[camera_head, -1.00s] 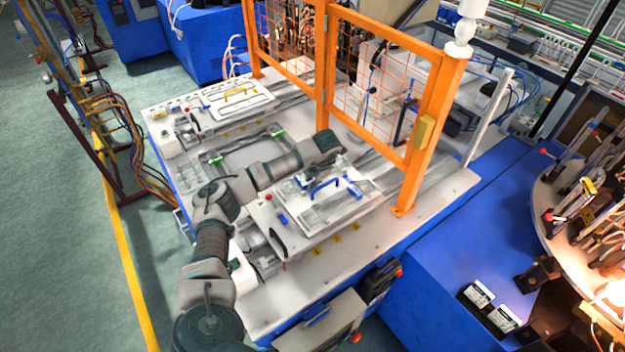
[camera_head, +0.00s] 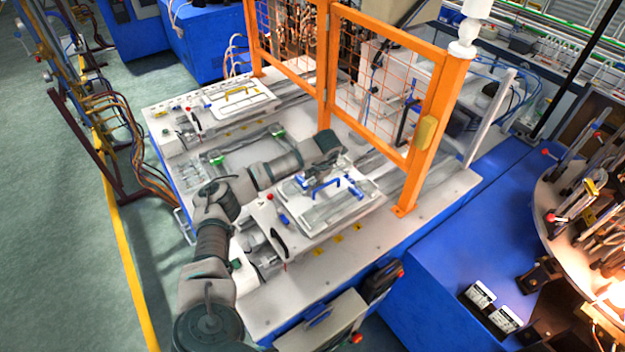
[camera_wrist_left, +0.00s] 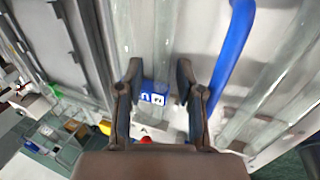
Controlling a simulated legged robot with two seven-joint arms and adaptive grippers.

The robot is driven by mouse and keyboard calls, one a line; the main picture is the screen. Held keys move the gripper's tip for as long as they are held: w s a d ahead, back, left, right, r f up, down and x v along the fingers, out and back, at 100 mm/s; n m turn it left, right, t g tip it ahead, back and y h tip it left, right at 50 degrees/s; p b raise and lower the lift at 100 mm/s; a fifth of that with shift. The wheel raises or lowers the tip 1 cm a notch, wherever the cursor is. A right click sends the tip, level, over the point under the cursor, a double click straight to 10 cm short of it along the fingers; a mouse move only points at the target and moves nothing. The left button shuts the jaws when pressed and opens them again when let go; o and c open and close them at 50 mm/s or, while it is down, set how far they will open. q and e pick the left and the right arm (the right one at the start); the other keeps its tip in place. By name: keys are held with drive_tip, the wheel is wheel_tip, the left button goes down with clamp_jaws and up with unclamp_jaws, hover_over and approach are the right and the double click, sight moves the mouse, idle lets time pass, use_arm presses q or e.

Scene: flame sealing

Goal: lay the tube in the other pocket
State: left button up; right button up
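In the head view my left gripper (camera_head: 318,178) is low over the white fixture plate (camera_head: 362,207), next to its blue handle (camera_head: 325,187). In the left wrist view its two dark fingers (camera_wrist_left: 158,75) stand apart. A clear, glassy strip (camera_wrist_left: 150,35) runs up the picture between and beyond the fingertips; I cannot tell whether it is the tube or a bare pocket, nor whether the fingers touch it. A blue block with white marks (camera_wrist_left: 153,98) shows between the fingers. Another glassy strip (camera_wrist_left: 270,85) lies right of the blue handle (camera_wrist_left: 233,45). My right gripper is not in view.
A similar white plate with a yellow handle (camera_head: 236,93) stands at the back of the bench. An orange mesh guard (camera_head: 425,130) rises just right of my gripper. A round table with clamps (camera_head: 590,210) stands at the far right.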

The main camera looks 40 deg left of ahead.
sight(320, 193)
use_arm(q)
drive_tip(key=w+v, duration=0.1)
drive_tip(key=v, duration=1)
drive_tip(key=shift+s+r, duration=0.3)
drive_tip(key=shift+s, duration=0.2)
drive_tip(key=shift+d, duration=0.15)
